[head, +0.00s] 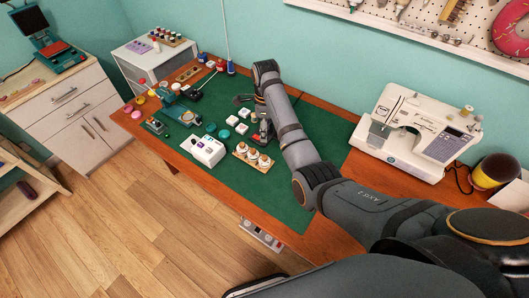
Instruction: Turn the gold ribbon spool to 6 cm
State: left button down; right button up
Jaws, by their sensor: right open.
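A small wooden holder (239,152) on the green mat carries three whitish round pieces with brownish-gold tops. I cannot tell whether one of them is the gold ribbon spool, and I can read no 6 cm mark. My right arm reaches in from the lower right, and its forearm crosses the mat. My right gripper (243,100) is open beside the wrist, low over the mat and beyond the holder. It looks empty, but it is small and partly hidden by the wrist. A dark device (262,131) sits beside the forearm, which partly covers it. My left gripper is out of view.
The green mat (225,182) lies on a wooden table. A white box with buttons (204,150), white cubes, teal round pieces and small teal devices stand left of my arm. A white sewing machine (415,130) stands on the right.

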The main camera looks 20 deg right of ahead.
aim_at(265, 156)
jog(key=f, duration=0.4)
jog(key=f+b, duration=0.1)
jog(key=f, duration=0.3)
jog(key=f+b, duration=0.1)
jog(key=f, duration=0.4)
jog(key=shift+s+a, duration=0.1)
jog(key=shift+s, duration=0.2)
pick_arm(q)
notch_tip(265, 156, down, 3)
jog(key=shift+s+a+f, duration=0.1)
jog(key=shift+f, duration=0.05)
pick_arm(e)
jog(key=shift+f, duration=0.45)
jog(key=shift+c, duration=0.4)
grip_shut()
